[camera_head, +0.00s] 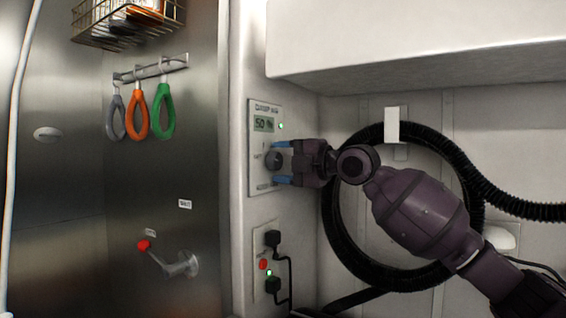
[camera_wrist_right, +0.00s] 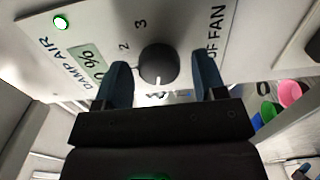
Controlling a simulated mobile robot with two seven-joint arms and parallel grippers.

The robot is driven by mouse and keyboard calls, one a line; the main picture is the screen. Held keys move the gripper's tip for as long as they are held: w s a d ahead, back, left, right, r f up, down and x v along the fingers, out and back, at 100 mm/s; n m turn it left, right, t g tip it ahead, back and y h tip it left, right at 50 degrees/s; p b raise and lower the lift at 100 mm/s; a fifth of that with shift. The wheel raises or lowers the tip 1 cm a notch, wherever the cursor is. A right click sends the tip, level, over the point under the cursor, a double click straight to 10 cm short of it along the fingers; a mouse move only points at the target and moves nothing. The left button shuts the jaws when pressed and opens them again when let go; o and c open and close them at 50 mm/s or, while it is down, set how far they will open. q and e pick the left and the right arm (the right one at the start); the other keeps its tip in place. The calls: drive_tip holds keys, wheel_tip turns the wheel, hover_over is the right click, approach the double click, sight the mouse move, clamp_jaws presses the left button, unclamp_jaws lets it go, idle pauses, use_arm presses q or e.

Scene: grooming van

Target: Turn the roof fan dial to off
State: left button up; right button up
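The roof fan dial (camera_head: 273,160) is a dark round knob on a pale wall panel (camera_head: 265,112), below a display that reads 50 %. In the right wrist view the dial (camera_wrist_right: 159,65) has the numbers 2 and 3 beside it and the end of the word FAN to its right. Marks below it are partly hidden by my gripper. My right gripper (camera_head: 280,163) is at the panel, its blue fingers open, one on each side of the dial. In the wrist view there is a gap between each finger and the dial. My left gripper is not in view.
A lower panel (camera_head: 258,284) with black plugs, cables and a red switch sits below. A black hose (camera_head: 333,225) coils on the wall behind my right arm. A white overhead cabinet (camera_head: 420,40) juts out above. Coloured loops (camera_head: 137,115) hang at left.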

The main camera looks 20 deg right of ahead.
drive_tip(key=shift+d, duration=0.1)
drive_tip(key=p+v, duration=0.1)
drive_tip(key=v, duration=0.9)
drive_tip(key=shift+s+d, duration=0.2)
drive_tip(key=shift+s, duration=0.1)
idle(0.6)
